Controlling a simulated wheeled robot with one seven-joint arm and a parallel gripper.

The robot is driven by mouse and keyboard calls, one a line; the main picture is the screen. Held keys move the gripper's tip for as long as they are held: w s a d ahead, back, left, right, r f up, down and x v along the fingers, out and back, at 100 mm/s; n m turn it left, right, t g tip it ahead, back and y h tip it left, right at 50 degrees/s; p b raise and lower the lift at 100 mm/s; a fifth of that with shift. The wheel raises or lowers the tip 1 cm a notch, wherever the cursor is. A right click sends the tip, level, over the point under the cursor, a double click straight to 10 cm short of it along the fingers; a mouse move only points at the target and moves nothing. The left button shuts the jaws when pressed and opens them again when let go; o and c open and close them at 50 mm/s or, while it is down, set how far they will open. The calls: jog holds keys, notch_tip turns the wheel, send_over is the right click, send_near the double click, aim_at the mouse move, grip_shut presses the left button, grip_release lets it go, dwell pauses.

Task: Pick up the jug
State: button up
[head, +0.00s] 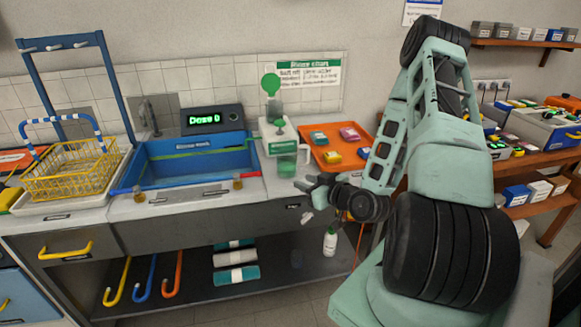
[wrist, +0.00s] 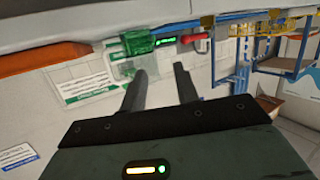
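A green, see-through jug (head: 286,162) stands upright on the counter in the head view, in front of a white dispenser (head: 277,132), right of the blue sink. In the wrist view, which is turned over, a green see-through body that looks like the jug (wrist: 140,42) shows above and left of the fingertips. My gripper (head: 303,186) is beside the counter's front edge, just right of and below the jug in the head view. In the wrist view my gripper (wrist: 160,70) has its two fingers apart with nothing between them.
The blue sink (head: 165,172) lies left of the jug, with a red-handled part (head: 247,174) near its right edge. An orange tray (head: 325,160) with small coloured boxes is to the right. A yellow wire basket (head: 75,172) stands far left. A white bottle (head: 330,243) is below the counter.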

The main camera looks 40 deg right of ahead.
jog(key=s+d+m+t+h, duration=0.2)
jog(key=s+d+m+h, duration=0.2)
jog(key=s+d, duration=0.15)
jog(key=b, duration=0.8)
send_near(309, 154)
jog(key=shift+h, duration=0.4)
jog(key=x, duration=0.4)
jog(key=shift+w+r+b, duration=0.1)
jog(key=shift+w+b, duration=0.15)
jog(key=shift+b, duration=0.1)
jog(key=shift+f+p+x, duration=0.15)
jog(key=shift+p+x, duration=0.15)
jog(key=shift+x, duration=1.25)
jog(key=shift+f+p+x, duration=0.15)
jog(key=shift+p+x, duration=0.15)
jog(key=shift+x, duration=1.25)
jog(key=shift+a, duration=0.15)
grip_shut()
